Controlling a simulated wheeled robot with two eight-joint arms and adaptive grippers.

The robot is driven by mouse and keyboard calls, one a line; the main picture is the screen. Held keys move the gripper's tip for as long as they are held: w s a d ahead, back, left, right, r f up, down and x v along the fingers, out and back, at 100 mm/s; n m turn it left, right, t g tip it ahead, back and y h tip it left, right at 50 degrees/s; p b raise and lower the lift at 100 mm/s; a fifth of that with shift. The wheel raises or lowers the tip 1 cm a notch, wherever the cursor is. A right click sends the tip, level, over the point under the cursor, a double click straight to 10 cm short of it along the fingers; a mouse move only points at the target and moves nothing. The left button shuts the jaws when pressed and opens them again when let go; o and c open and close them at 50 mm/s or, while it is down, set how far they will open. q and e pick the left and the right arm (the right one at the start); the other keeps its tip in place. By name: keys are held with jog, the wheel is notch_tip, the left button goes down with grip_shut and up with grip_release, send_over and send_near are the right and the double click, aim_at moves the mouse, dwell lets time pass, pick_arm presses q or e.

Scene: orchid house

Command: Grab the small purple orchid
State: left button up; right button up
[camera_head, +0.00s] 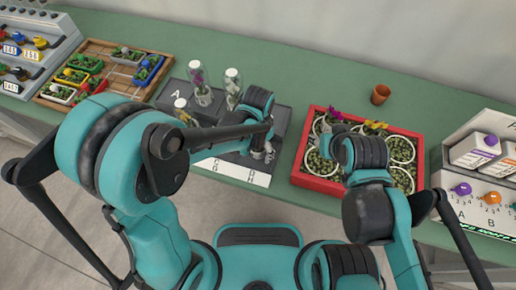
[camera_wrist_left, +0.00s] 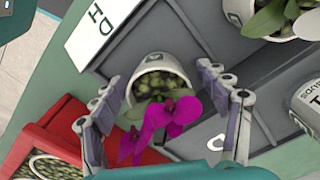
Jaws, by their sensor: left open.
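A small purple orchid shows in the left wrist view, with magenta blooms (camera_wrist_left: 168,122) and green leaves. Its white pot (camera_wrist_left: 150,62), filled with green-brown bark, is between the fingers of my left gripper (camera_wrist_left: 160,80). The fingers are open on either side of the pot, with the blooms close to the camera. In the head view my left gripper (camera_head: 262,148) is low over the dark tray (camera_head: 222,140) near its H label and hides this plant. My right gripper (camera_head: 330,142) is over the red crate (camera_head: 317,183); its fingers are too obscured to read.
Other purple blooms show under a glass cover (camera_head: 197,78) and in the red crate (camera_head: 334,113). A terracotta pot (camera_head: 380,94) stands behind the crate. A wooden tray (camera_head: 98,50) of small planters is at left, a white labelled rack (camera_head: 485,170) at right.

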pick_arm(q)
jog(key=c, duration=1.4)
jog(key=shift+r, duration=0.1)
